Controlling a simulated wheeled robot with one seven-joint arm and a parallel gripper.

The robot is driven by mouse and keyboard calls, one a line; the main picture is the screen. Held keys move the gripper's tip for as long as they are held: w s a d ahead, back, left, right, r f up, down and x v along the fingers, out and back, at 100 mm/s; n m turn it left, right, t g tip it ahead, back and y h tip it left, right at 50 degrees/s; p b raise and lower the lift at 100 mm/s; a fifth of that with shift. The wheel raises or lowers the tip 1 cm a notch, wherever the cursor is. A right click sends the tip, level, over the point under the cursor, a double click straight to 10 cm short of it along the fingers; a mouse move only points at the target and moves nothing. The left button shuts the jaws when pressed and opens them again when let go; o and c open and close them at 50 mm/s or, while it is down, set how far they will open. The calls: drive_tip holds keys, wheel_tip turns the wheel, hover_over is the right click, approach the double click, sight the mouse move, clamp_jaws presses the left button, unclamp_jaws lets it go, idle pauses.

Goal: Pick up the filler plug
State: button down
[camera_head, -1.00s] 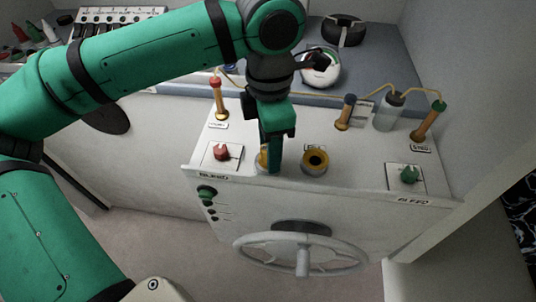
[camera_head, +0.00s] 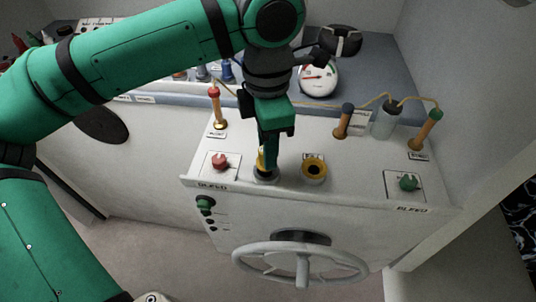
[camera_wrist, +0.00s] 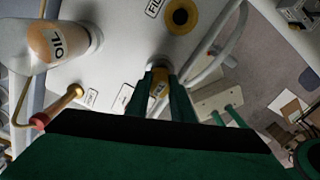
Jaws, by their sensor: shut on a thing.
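The filler plug is a small yellow piece (camera_head: 260,158), mostly hidden behind my gripper (camera_head: 268,163) in the head view. In the wrist view the yellow plug (camera_wrist: 160,88) sits between the two green fingers of my gripper (camera_wrist: 161,95), which is shut on it. My gripper points down at a round grey collar (camera_head: 265,177) in the white console top (camera_head: 340,190). The plug is at or just above this collar; I cannot tell how much of it is clear.
A yellow ring with a dark centre (camera_head: 313,170) lies to the right. A red knob (camera_head: 220,161), a green knob (camera_head: 408,182) and orange-handled levers (camera_head: 425,130) stand on the console. A clear bottle (camera_head: 385,118) is at the back right; a steering wheel (camera_head: 300,263) is on the front.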

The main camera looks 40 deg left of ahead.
drive_tip(key=s+d+r, duration=0.4)
drive_tip(key=s+r, duration=0.6)
drive_tip(key=s, duration=0.3)
drive_tip(key=shift+d+r, duration=0.35)
drive_tip(key=shift+d, duration=0.05)
drive_tip(key=shift+s, duration=0.15)
